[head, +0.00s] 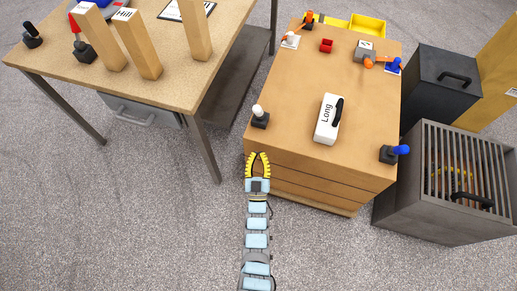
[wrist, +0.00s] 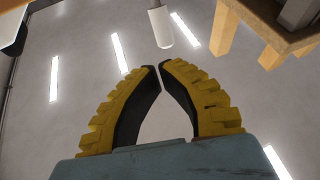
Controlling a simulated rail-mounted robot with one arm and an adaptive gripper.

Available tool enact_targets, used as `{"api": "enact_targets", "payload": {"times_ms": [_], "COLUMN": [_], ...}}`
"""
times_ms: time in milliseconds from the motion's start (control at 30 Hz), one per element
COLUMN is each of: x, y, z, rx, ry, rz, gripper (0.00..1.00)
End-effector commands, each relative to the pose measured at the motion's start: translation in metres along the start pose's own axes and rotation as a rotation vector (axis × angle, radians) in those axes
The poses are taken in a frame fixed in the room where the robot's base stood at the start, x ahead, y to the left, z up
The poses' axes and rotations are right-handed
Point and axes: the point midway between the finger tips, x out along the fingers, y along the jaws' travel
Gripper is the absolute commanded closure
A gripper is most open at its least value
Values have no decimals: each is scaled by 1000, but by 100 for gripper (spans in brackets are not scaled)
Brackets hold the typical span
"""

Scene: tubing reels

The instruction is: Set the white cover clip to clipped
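A small upright piece with a white rounded tip on a black base (head: 260,116) stands at the near left corner of the wooden drawer cabinet. It may be the white cover clip; its setting cannot be told. A white rod end, likely the same piece, shows at the top of the wrist view (wrist: 160,24), beyond my fingertips. My gripper (head: 258,155) is just off the cabinet's near left edge, in front of the white-tipped piece and apart from it. In the wrist view its yellow fingers with black pads (wrist: 160,72) nearly meet at the tips, with nothing between them.
The cabinet top (head: 295,85) also carries a white box marked Long (head: 327,120), a blue-tipped piece (head: 394,153), a red piece (head: 326,45) and orange-handled fittings. A wooden table (head: 185,75) with posts stands left. A grey slatted crate (head: 425,200) stands right.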

Motion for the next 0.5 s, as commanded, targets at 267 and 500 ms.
{"api": "enact_targets", "payload": {"times_ms": [267,500], "x": [42,86], "y": [0,1], "z": [1,0], "rx": [-1,0], "ry": [3,5], "rz": [0,1], "gripper": [100,100]}}
